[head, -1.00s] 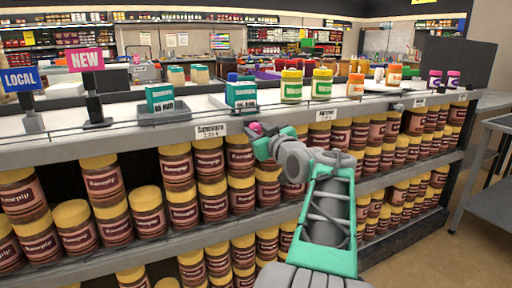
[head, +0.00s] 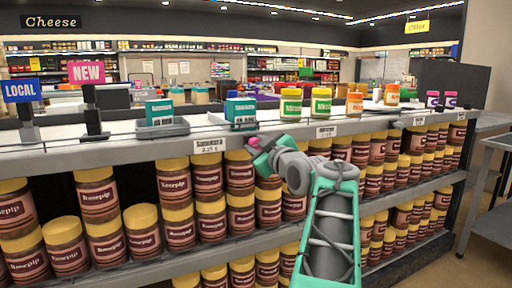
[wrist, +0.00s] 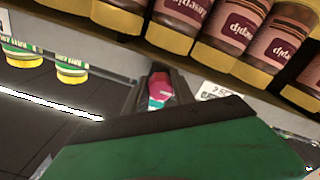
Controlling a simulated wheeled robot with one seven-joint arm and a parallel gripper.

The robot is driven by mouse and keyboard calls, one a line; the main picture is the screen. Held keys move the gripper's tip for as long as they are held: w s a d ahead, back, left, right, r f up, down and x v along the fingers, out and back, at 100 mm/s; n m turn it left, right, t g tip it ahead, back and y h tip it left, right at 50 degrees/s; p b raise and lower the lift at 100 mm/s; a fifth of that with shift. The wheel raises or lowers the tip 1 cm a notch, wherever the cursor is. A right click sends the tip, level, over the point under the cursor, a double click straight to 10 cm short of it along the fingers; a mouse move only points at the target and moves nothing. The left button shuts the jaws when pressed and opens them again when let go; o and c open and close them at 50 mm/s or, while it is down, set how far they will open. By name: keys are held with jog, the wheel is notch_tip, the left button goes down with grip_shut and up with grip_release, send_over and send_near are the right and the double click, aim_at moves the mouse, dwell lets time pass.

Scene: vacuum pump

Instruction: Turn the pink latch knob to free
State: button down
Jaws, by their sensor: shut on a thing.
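The pink latch knob (head: 253,141) is on the grey front edge of the upper shelf, just below a teal box. My gripper (head: 259,148) reaches it from the front right and is shut on it. In the wrist view the knob (wrist: 158,82) shows as a small pink piece at the end of my dark and green gripper (wrist: 160,100). The gripper hides part of the knob, so its exact angle cannot be told.
The grey shelf edge (head: 120,154) carries price labels. Stacked brown jars with yellow lids (head: 178,186) fill the shelves below. Teal boxes (head: 240,111) and green-labelled jars (head: 291,104) stand on top. A metal table (head: 492,139) is at right; floor there is clear.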

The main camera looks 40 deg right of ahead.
jog(key=c, duration=1.1)
grip_release()
jog(key=shift+o, duration=0.2)
jog(key=p+v, duration=0.1)
jog(key=v, duration=0.6)
jog(key=shift+s, duration=0.35)
jog(key=shift+a+r+p, duration=0.15)
jog(key=shift+p, duration=0.2)
